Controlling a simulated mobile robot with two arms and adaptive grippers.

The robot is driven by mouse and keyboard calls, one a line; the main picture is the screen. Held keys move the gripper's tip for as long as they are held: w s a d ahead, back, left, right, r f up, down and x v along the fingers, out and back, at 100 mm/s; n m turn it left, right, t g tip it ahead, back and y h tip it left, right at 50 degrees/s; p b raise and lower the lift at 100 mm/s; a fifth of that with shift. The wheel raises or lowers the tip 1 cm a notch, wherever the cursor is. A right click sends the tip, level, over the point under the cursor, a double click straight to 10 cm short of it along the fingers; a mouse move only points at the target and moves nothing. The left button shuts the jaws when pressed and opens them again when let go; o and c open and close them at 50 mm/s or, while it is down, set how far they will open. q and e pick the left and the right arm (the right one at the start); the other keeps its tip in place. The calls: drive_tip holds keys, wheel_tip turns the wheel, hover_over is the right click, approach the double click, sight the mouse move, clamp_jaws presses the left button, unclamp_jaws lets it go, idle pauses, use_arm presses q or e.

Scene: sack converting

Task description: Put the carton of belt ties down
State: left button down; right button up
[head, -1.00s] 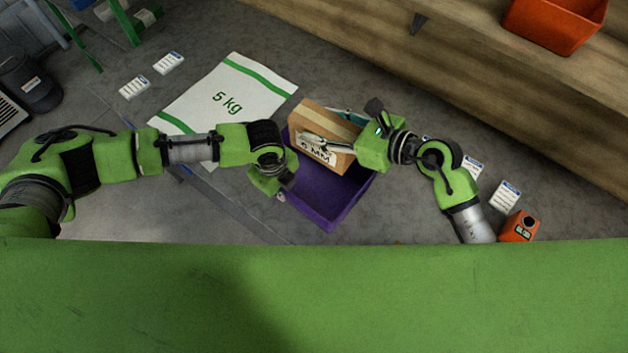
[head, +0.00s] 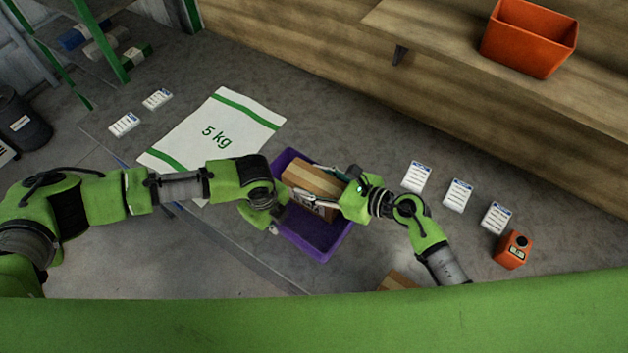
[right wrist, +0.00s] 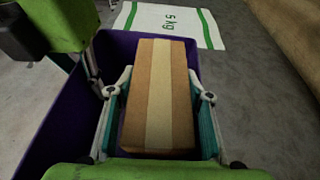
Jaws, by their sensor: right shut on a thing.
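The brown carton (head: 316,178) with a pale tape stripe is between the fingers of my right gripper (head: 318,187), which is shut on it. It is at the purple bin (head: 312,240), over or inside its far part. In the right wrist view the carton (right wrist: 160,95) lies lengthwise between both fingers, with the bin's wall (right wrist: 65,125) to its left. Whether it touches the bin floor is hidden. My left gripper (head: 268,222) is at the bin's left wall; its fingers are too hidden to tell their state.
A flat white sack marked 5 kg (head: 215,135) lies left of the bin. Several white label cards, one of them here (head: 457,195), and an orange device (head: 513,250) lie to the right. An orange bin (head: 530,40) stands on the wooden ledge. Another carton (head: 398,282) shows at the green edge.

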drive_tip(key=shift+f, duration=0.1)
drive_tip(key=shift+f, duration=0.45)
drive_tip(key=o, duration=1.2)
drive_tip(key=shift+s+f, duration=0.1)
drive_tip(key=shift+f, duration=0.05)
drive_tip(key=v, duration=0.6)
drive_tip(key=r+v, duration=0.1)
drive_tip(key=v, duration=0.5)
drive_tip(key=shift+r, duration=0.15)
use_arm(q)
drive_tip(key=c, duration=2.2)
unclamp_jaws()
